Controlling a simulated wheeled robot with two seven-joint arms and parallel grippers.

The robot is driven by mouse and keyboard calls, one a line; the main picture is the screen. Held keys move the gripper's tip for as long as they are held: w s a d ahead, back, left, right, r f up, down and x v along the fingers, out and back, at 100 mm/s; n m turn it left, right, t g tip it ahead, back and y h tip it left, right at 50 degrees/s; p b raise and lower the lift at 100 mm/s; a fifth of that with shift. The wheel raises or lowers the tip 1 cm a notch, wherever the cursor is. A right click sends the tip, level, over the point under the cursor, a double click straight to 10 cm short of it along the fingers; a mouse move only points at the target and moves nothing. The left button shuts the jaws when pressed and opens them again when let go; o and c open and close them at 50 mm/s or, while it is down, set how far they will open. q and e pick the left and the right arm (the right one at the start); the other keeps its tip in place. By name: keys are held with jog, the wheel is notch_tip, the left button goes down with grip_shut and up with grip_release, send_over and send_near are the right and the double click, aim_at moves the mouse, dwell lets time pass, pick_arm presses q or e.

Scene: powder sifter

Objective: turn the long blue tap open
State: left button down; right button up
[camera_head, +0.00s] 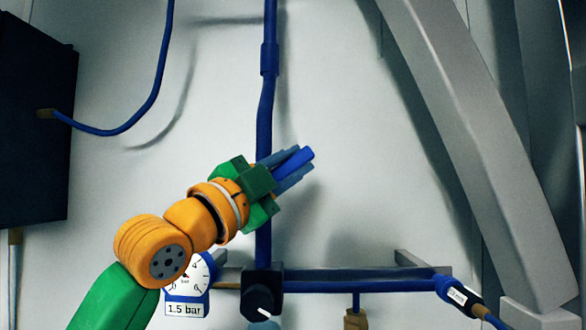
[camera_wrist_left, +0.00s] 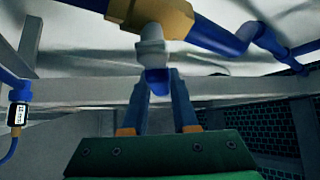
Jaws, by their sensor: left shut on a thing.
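The long blue tap (camera_head: 303,156) shows in the head view as a bright blue lever at the vertical blue pipe. My left gripper (camera_head: 290,167) reaches in from the lower left, with its blue-grey fingers on either side of the lever. In the left wrist view the lever's blue end (camera_wrist_left: 157,80) sits between the fingertips of my left gripper (camera_wrist_left: 160,88), which is shut on it. A grey stem joins it to a brass-coloured body above. The tap's base is hidden in the head view by my gripper. My right gripper is not in view.
A vertical blue pipe (camera_head: 265,120) runs behind my gripper to a black knob (camera_head: 262,300). A pressure gauge (camera_head: 188,276) labelled 1.5 bar sits at lower left. A dark box (camera_head: 35,120) stands at left, and a large grey beam (camera_head: 480,150) slants down at right.

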aim_at(289, 166)
pick_arm(q)
jog(key=shift+r, duration=0.15)
jog(key=c, duration=0.7)
grip_release()
jog(key=shift+c, duration=0.2)
jog(key=shift+o, duration=0.3)
jog(key=shift+d, duration=0.1)
jog(key=shift+f, duration=0.3)
jog(key=b+v, duration=0.5)
jog(key=v, duration=0.1)
jog(key=shift+s+f+b, duration=0.15)
jog(key=shift+b, duration=0.15)
jog(key=shift+s+a, duration=0.2)
jog(key=shift+a, duration=0.2)
